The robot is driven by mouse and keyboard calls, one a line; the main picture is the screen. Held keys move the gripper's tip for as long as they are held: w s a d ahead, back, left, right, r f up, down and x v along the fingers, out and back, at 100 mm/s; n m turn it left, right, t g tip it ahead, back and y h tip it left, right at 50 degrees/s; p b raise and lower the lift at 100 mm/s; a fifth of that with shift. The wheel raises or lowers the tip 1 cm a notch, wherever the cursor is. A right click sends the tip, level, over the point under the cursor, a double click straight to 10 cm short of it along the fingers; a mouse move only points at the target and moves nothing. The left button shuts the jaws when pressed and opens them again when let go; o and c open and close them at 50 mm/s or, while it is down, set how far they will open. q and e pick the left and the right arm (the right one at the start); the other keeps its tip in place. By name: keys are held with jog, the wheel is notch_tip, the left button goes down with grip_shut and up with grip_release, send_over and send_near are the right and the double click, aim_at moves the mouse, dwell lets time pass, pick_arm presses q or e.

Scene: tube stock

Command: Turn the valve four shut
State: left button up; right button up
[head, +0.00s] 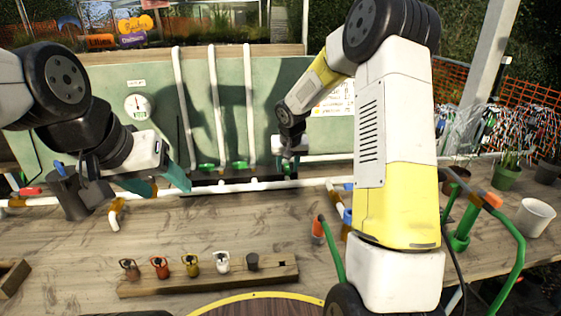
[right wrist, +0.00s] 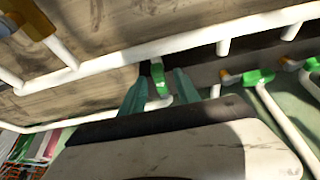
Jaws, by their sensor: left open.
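My right gripper (head: 288,163) is over the pipes at the back of the bench. In the right wrist view its two teal fingers (right wrist: 161,78) stand apart, with a green valve handle (right wrist: 159,80) between them; I cannot tell whether they touch it. Two more green valve handles, one nearer (right wrist: 258,77) and one at the edge (right wrist: 312,65), lie to the right. In the head view two green valves, left (head: 207,166) and right (head: 240,165), sit at the feet of upright white pipes. No valve number is readable. My left gripper (head: 160,183) is open and empty above the left of the bench.
A white pipe (head: 222,188) runs along the bench. A wooden block (head: 205,278) with several coloured fittings stands at the front. A dark cup (head: 68,195) is by my left arm. A round gauge (head: 137,104) hangs on the green panel. A white pot (head: 535,217) stands right.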

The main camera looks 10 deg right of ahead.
grip_shut()
dwell(1.3)
